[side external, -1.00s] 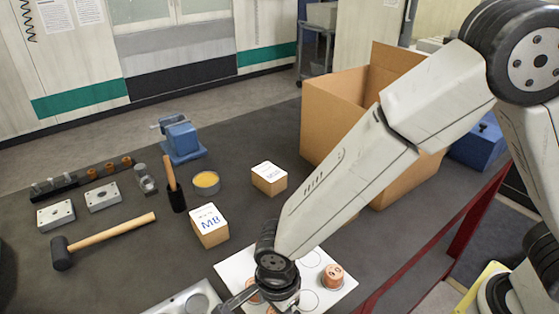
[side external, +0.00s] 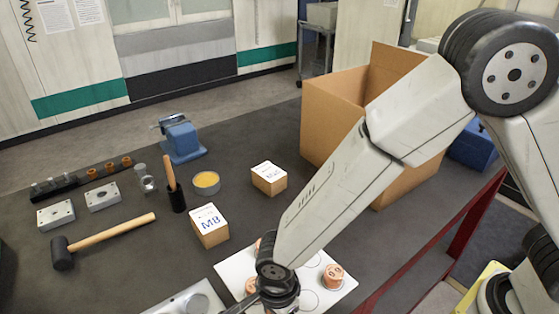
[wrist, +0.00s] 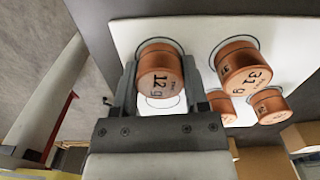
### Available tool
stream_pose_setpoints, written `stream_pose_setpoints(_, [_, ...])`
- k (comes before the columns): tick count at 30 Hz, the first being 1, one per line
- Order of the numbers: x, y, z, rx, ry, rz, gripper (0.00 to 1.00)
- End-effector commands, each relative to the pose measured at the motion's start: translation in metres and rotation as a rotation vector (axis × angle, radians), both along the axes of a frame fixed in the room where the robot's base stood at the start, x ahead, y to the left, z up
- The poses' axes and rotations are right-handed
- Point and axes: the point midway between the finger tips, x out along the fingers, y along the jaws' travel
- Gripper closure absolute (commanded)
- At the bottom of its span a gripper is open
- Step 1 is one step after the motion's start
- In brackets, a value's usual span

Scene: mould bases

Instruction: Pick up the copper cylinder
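Several copper cylinders stand on a white board with printed circles (side external: 228,268). In the wrist view one marked 12 (wrist: 160,78) stands in its circle between the fingers of my gripper (wrist: 160,62). The fingers are open, one on each side, close to it; contact is not clear. A larger one marked 31 (wrist: 243,68) stands to the right, with two smaller ones (wrist: 270,106) (wrist: 222,105) below it. In the side view one cylinder (side external: 333,275) shows right of my wrist; others are partly hidden behind it. The fingertips are mostly out of that view.
Two cardboard-coloured boxes (side external: 210,227) (side external: 269,180) stand beyond the board. A mallet (side external: 110,240), a yellow-topped tin (side external: 206,183), metal blocks (side external: 102,197) and a blue vice (side external: 181,140) lie further left. A large open carton (side external: 335,120) stands behind my arm.

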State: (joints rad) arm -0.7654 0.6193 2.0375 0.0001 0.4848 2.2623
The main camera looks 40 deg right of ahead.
Motion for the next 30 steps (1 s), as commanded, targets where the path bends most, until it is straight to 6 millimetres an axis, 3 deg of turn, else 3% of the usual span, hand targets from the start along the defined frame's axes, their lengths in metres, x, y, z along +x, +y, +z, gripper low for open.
stream_pose_setpoints(1, [0.0, 0.0, 0.0, 0.0, 0.0, 0.0, 0.71])
stream_pose_setpoints(4, [0.0, 0.0, 0.0, 0.0, 0.0, 0.0, 1.0])
stream_pose_setpoints(20, [0.001, 0.001, 0.005, 0.002, -0.003, 0.0, 1.0])
stream_pose_setpoints(30, [0.0, 0.0, 0.035, 0.003, -0.003, 0.0, 1.0])
